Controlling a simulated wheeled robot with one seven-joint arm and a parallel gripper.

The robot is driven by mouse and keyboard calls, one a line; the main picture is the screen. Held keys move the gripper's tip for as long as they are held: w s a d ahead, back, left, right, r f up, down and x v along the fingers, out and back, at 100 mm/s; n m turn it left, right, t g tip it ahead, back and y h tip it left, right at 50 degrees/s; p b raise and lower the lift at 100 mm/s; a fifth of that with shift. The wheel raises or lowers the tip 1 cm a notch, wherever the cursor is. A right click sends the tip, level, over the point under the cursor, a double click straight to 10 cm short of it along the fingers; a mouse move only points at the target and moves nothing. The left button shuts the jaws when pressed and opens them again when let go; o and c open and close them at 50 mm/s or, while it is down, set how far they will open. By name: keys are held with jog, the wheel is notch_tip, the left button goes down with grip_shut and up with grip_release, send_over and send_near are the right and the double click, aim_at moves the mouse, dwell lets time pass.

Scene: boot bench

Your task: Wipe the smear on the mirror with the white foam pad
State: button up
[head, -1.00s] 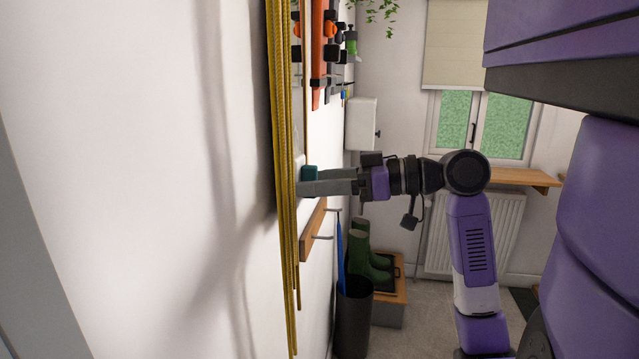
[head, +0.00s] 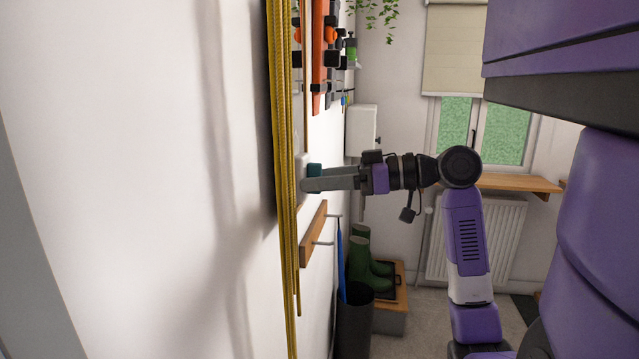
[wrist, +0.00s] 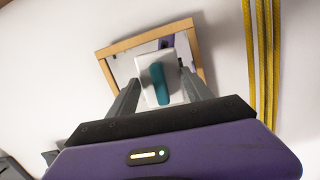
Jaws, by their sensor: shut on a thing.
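My gripper (head: 308,182) is shut on the teal handle (wrist: 160,84) of the white foam pad (wrist: 178,92). In the head view the mirror is seen almost edge-on, partly behind yellow cords. I cannot tell whether the pad touches the glass. I make out no smear; the pad may hide it.
Yellow cords (head: 284,150) hang close beside the mirror. A wooden hook rail (head: 313,235) is below my gripper, and an orange rack item (head: 319,50) is above. A white wall box (head: 361,130), green boots (head: 365,265) and a dark bin (head: 354,325) stand farther back.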

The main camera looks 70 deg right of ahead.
aim_at(306, 167)
jog(key=shift+w+d, duration=0.15)
jog(key=shift+d, duration=0.6)
jog(key=shift+w+d, duration=0.1)
jog(key=shift+d, duration=0.6)
jog(key=shift+d+r+p, duration=0.55)
jog(key=shift+d+r, duration=1)
jog(key=shift+d, duration=0.2)
jog(key=shift+s+a+f, duration=0.1)
jog(key=shift+s+a, duration=0.05)
jog(key=shift+a, duration=1.7)
jog(key=shift+s+a, duration=0.15)
jog(key=shift+a, duration=1.65)
jog(key=shift+a, duration=1.65)
jog(key=shift+w+d+r+p, duration=0.1)
jog(key=shift+d+r+p, duration=0.3)
jog(key=shift+d+r, duration=0.45)
jog(key=shift+w+d+r+p, duration=0.1)
jog(key=shift+d+r+p, duration=0.25)
jog(key=shift+d+r, duration=0.5)
jog(key=shift+w+d+f, duration=0.1)
jog(key=shift+d, duration=1.7)
jog(key=shift+d+f, duration=0.1)
jog(key=shift+d, duration=1.7)
